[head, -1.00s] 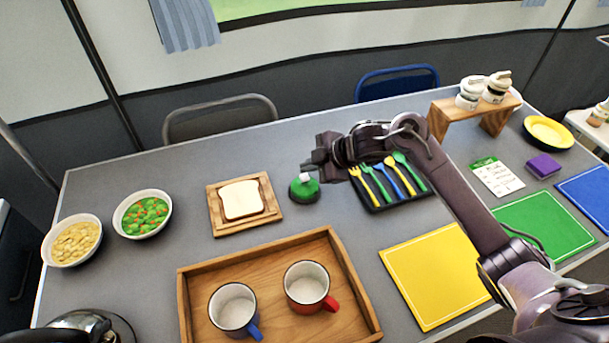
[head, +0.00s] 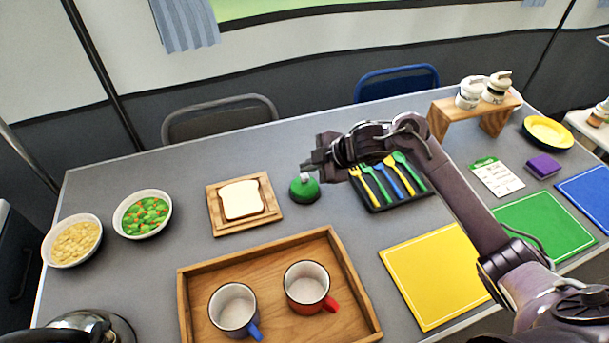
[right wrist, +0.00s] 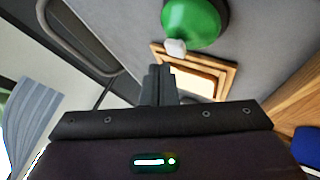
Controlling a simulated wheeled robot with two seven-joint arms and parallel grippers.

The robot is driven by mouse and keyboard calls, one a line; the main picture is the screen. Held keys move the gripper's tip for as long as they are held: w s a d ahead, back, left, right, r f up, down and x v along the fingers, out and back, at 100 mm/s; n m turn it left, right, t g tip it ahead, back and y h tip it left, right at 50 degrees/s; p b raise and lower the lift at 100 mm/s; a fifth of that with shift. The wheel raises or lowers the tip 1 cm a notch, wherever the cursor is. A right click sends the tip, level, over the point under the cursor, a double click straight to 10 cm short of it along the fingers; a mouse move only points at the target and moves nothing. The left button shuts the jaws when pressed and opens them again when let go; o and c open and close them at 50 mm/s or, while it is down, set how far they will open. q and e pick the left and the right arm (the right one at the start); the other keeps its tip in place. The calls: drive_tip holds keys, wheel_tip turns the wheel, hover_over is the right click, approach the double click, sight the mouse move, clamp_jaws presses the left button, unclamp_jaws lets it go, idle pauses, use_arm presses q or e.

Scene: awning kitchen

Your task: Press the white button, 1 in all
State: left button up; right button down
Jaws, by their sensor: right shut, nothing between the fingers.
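The white button (head: 305,176) is a small knob on top of a round green base (head: 305,191), which stands on the grey table right of the toast board. In the right wrist view the white button (right wrist: 175,47) and the green base (right wrist: 195,20) show just beyond my fingertips. My right gripper (head: 308,166) is shut and empty, with its fingertips just above and beside the button in the head view. In the right wrist view the shut fingers (right wrist: 158,84) appear slightly apart from the button; whether they touch it I cannot tell. My left gripper is not in view.
A wooden tray (head: 183,300) with two mugs lies in front of the button. A toast board (head: 216,217) is to its left, a cutlery tray (head: 397,203) to its right under my right arm. Bare table surrounds the green base.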

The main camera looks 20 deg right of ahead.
drive_tip(key=shift+f, duration=0.2)
drive_tip(key=shift+f, duration=0.25)
drive_tip(key=shift+f+b, duration=0.35)
drive_tip(key=shift+f, duration=0.2)
idle(1.0)
drive_tip(key=shift+r, duration=0.1)
drive_tip(key=shift+r+p, duration=0.85)
drive_tip(key=shift+p, duration=0.15)
drive_tip(key=shift+r, duration=0.1)
wheel_tip(320, 180, up, 5)
drive_tip(key=p, duration=0.5)
